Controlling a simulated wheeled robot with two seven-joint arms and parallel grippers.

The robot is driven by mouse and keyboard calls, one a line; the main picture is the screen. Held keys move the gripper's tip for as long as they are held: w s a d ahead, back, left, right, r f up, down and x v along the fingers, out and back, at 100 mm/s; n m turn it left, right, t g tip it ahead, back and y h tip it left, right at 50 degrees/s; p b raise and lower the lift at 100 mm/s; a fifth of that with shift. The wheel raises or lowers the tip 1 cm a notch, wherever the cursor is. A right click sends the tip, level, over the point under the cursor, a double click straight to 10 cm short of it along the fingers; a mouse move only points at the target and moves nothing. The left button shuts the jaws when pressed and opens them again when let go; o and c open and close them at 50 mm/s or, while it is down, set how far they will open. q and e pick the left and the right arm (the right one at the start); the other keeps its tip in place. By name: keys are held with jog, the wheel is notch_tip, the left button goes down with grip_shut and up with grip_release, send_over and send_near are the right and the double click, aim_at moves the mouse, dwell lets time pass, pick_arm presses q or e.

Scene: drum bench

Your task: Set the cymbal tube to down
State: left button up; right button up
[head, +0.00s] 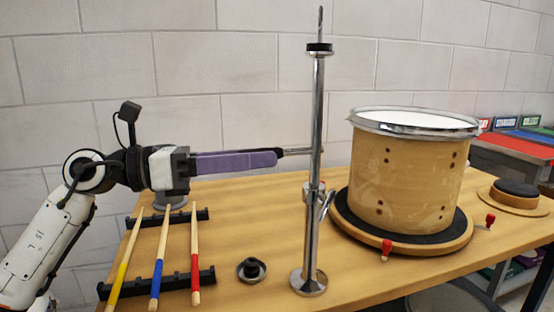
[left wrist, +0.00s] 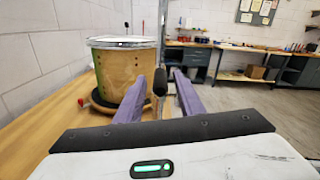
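The chrome cymbal tube (head: 318,110) stands upright on a round chrome base on the bench, with a black collar and thin rod on top. A thin bar (head: 296,151) reaches left from it, towards my left gripper (head: 276,156). The gripper's purple fingers point right at the tube at mid height. In the left wrist view the fingers (left wrist: 162,82) are spread on either side of a dark bar end (left wrist: 160,84), with visible gaps; the tube (left wrist: 163,25) rises behind it. Whether the bar belongs to the tube is unclear. My right gripper is not in view.
A wooden drum (head: 408,170) sits on a round black-topped stand right of the tube. Drumsticks (head: 195,250) lie on a black rack at the left. A small black knob-like piece (head: 252,269) is on the bench near the tube's base. A practice pad (head: 515,192) is far right.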

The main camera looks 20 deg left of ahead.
pick_arm(q)
jog(key=v, duration=0.5)
jog(key=shift+b, duration=0.35)
